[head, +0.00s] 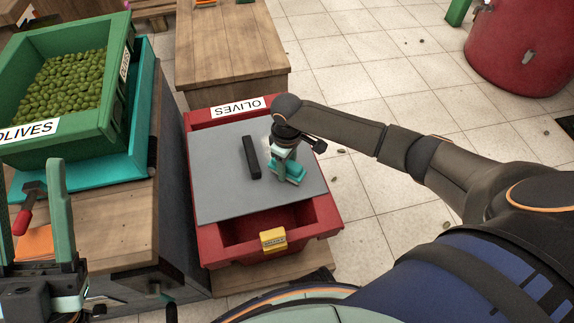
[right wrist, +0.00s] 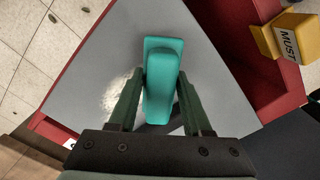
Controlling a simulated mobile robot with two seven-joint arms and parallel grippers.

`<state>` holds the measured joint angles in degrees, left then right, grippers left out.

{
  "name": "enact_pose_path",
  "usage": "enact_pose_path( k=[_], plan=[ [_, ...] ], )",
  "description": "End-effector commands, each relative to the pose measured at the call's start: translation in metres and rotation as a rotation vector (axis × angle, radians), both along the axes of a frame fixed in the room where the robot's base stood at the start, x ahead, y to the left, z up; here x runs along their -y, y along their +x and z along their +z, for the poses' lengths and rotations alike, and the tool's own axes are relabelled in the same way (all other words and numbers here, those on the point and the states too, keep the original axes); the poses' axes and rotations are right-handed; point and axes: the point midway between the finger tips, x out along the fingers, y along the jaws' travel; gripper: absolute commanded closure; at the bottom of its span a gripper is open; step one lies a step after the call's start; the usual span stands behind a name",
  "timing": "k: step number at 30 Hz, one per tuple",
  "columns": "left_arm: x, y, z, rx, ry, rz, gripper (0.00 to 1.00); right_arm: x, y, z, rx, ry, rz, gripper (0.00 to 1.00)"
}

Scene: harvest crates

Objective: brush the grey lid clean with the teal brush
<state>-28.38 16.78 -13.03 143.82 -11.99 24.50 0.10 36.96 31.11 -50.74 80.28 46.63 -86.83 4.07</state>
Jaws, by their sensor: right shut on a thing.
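The grey lid (head: 220,185) lies on the red crate (head: 325,212) labelled OLIVES, leaving part of its near side uncovered. A black bar handle (head: 251,157) is on the lid. My right gripper (head: 285,160) is over the lid's right part, shut on the teal brush (head: 290,174). The brush shows between the fingers in the right wrist view (right wrist: 163,85), over the lid (right wrist: 205,50); whether it touches is unclear. A pale patch (right wrist: 115,95) marks the lid beside the fingers. My left gripper (head: 30,215) is at the lower left, fingers apart and empty.
A green crate of olives (head: 122,85) stands on a teal crate (head: 140,110) at the left. A yellow block (head: 273,239) sits at the red crate's near rim. A red-handled tool (head: 25,212) lies near my left gripper.

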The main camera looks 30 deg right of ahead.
Motion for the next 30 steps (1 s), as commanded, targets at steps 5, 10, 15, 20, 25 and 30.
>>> enact_pose_path(
  k=[5,10,15,20,25,30],
  plan=[
    [0.000,0.000,0.000,0.000,0.000,0.000,0.50,0.000,0.000,0.000,0.000,0.000,0.000,0.95],
    [0.000,0.000,-0.001,0.000,0.000,0.000,0.50,0.000,0.000,-0.002,0.000,0.000,0.000,0.95],
    [0.000,0.000,-0.002,0.000,0.001,0.000,0.50,0.000,0.000,-0.006,0.000,0.000,-0.001,0.95],
    [0.000,0.000,-0.003,0.000,0.001,0.000,0.50,0.000,0.000,-0.009,0.001,0.001,0.000,0.95],
    [0.000,0.000,-0.004,0.000,0.001,0.000,0.50,0.000,0.000,-0.012,0.000,0.001,0.000,0.95],
    [0.000,0.000,-0.005,0.000,0.001,0.000,0.50,0.000,0.000,-0.016,-0.001,0.001,0.000,0.95]
  ],
)
